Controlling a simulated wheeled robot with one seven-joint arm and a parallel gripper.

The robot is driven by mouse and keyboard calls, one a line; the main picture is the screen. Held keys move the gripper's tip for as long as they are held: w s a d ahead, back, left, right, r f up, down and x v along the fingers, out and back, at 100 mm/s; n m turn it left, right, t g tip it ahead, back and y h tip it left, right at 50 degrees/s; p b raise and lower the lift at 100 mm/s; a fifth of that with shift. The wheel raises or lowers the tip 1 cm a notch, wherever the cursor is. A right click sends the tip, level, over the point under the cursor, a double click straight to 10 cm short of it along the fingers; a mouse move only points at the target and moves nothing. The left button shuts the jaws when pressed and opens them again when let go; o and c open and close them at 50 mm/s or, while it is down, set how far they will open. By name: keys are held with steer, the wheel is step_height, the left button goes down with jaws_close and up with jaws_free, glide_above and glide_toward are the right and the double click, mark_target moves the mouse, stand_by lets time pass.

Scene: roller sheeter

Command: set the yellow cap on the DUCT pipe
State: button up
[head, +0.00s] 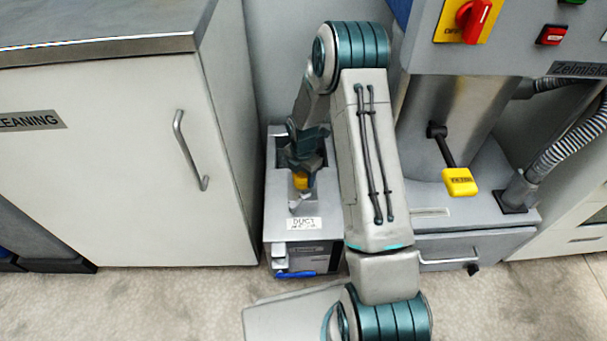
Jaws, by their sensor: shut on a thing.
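My gripper (302,174) points down over the grey unit at the middle, between the white cabinet and the machine. It is shut on the small yellow cap (300,182), which shows just below the fingers. A white label reading DUCT (304,223) is on the unit's top, in front of the cap. A short grey piece (300,203), perhaps part of the DUCT pipe, shows just below the cap in the picture. I cannot tell whether the cap touches it. My gripper and arm hide much of the area around the cap.
The white CLEANING cabinet (110,160) with a metal handle stands at left. The floor (150,300) in front is clear at left.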

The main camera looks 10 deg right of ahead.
stand_by(0.3)
steer(key=o, duration=1.1)
steer(key=shift+c, duration=0.2)
step_height(320, 180, up, 14)
steer(key=p, duration=0.5)
steer(key=shift+f, duration=0.15)
steer(key=s+r+m+p, duration=0.3)
steer(key=r+m+p, duration=0.15)
steer(key=r, duration=0.55)
steer(key=s+r+m+t+h+p, duration=0.1)
steer(key=s+r+m+p, duration=0.2)
steer(key=r+p, duration=0.5)
steer(key=s+r+m+p, duration=0.3)
steer(key=r+m, duration=0.1)
steer(key=r, duration=0.9)
steer(key=s+r+m+t+p, duration=0.1)
steer(key=s+r+m+p, duration=0.5)
steer(key=r, duration=0.5)
steer(key=s+r+m+y+p, duration=0.1)
steer(key=s+r+m+p, duration=0.6)
steer(key=s+r+p, duration=0.2)
step_height(320, 180, up, 3)
steer(key=shift+s+f+t, duration=0.2)
steer(key=shift+s+t, duration=0.2)
steer(key=shift+s, duration=0.45)
